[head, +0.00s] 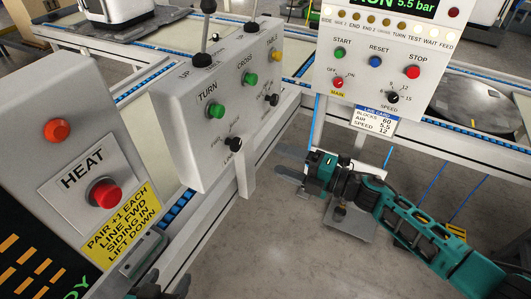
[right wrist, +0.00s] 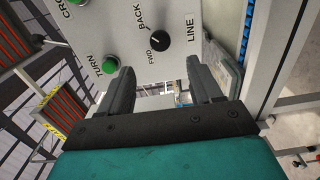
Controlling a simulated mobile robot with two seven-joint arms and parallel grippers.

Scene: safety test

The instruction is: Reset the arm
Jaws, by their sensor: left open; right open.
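My right gripper (head: 290,172) hangs in front of the control panels, on the teal arm that comes in from the right. In the right wrist view its two dark fingers (right wrist: 160,88) are spread with nothing between them. Beyond them is the grey panel with the black LINE knob (right wrist: 159,40) and the green TURN button (right wrist: 110,64). My left gripper (head: 160,289) shows only as a dark part at the bottom edge of the head view, mostly cut off. The blue RESET button (head: 376,62) sits on the white panel (head: 345,60), between green START and red STOP, apart from both grippers.
The tilted grey box (head: 180,130) with TURN, CROSS and LINE controls stands at centre left. The HEAT panel (head: 70,190) with a red button (head: 105,193) is at the left. Conveyor rails run behind. Open grey floor (head: 260,260) lies below.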

